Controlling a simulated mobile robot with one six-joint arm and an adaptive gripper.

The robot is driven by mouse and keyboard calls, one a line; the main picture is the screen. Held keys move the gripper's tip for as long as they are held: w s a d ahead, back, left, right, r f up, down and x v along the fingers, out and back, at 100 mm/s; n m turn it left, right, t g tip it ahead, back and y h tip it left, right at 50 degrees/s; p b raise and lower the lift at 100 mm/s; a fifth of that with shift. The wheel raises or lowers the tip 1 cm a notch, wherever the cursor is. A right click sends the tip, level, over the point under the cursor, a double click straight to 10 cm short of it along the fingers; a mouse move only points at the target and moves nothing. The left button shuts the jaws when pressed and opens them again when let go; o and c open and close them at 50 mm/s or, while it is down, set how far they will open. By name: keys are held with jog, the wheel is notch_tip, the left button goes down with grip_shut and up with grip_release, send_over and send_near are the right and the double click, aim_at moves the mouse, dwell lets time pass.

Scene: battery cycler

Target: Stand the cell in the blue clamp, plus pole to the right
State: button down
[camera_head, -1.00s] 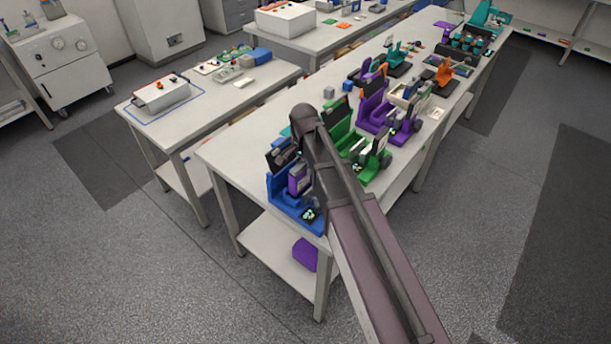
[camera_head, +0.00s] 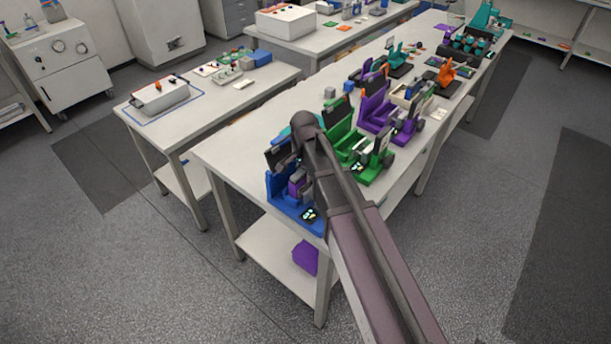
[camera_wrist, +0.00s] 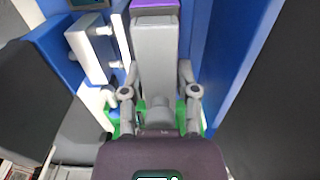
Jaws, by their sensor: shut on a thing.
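The cell (camera_head: 296,188) shows as a small purple block within the blue clamp (camera_head: 283,203), at the near end of the long bench. My gripper (camera_wrist: 157,70) is shut on the cell in the wrist view, where a grey block with a purple end (camera_wrist: 154,4) sits between the fingers. Blue clamp walls (camera_wrist: 233,60) rise beside it, and a white plate with pegs (camera_wrist: 88,45) stands to its left. My arm covers part of the clamp in the head view. The cell's poles and its contact with the clamp floor cannot be made out.
A green clamp (camera_head: 368,172) stands close to the right of the blue one. Purple clamps (camera_head: 376,112) and orange fixtures (camera_head: 446,73) stand farther along the bench. A dark plate (camera_wrist: 35,85) lies to the left in the wrist view. The bench's left edge is clear.

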jog(key=shift+f, duration=0.1)
jog(key=shift+c, duration=1.8)
grip_release()
jog(key=shift+r, duration=0.2)
notch_tip(320, 180, up, 12)
jog(key=p, duration=1.2)
jog(key=shift+d, duration=0.1)
